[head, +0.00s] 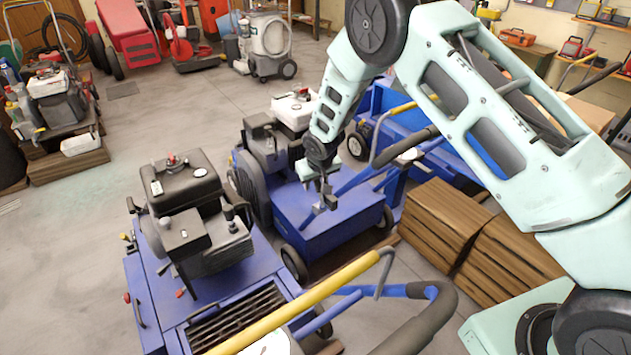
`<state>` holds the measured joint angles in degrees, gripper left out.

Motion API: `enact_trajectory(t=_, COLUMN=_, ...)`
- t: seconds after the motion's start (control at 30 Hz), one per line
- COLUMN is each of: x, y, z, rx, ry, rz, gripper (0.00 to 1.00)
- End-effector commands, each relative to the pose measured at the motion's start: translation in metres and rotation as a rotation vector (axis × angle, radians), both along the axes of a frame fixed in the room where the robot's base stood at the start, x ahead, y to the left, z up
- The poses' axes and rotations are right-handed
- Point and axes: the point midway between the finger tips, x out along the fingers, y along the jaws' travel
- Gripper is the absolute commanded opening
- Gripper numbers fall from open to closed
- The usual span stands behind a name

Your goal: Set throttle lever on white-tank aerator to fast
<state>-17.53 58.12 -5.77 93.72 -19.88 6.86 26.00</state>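The white-tank aerator (335,236) stands in the middle of the head view. It has a blue body, a dark engine and a white tank (296,108) at its far end. My gripper (325,202) points down over the blue body, close to the aerator's blue handle bar (350,184). I cannot tell whether it touches the bar or the body. Its fingers are small and dark, so whether they are open or shut does not show. I cannot make out the throttle lever or its setting; my arm covers part of the machine.
A black-tank aerator (180,185) with a yellow handle bar (295,305) stands at the near left. Another blue machine (385,100) is behind my arm. Stacked brown boards (432,225) lie to the right. Open floor (150,115) lies at the upper left.

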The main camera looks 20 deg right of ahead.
Motion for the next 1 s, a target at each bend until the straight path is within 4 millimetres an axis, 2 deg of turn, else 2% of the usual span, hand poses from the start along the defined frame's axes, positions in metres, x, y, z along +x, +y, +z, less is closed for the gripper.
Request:
enact_trajectory(t=0.33, x=0.001, y=0.0, z=-0.003, rx=0.0, ry=0.0, rz=0.0, gripper=0.4)
enact_trajectory(t=0.47, x=0.001, y=0.0, z=-0.003, rx=0.0, ry=0.0, rz=0.0, gripper=0.03)
enact_trajectory(t=0.5, x=0.001, y=0.0, z=-0.003, rx=0.0, ry=0.0, rz=0.0, gripper=0.0)
enact_trajectory(t=0.77, x=-0.002, y=0.0, z=-0.007, rx=0.011, ry=-0.035, rz=0.002, gripper=0.0)
enact_trajectory(t=1.0, x=-0.011, y=-0.002, z=-0.004, rx=0.061, ry=-0.184, rz=0.002, gripper=0.0)
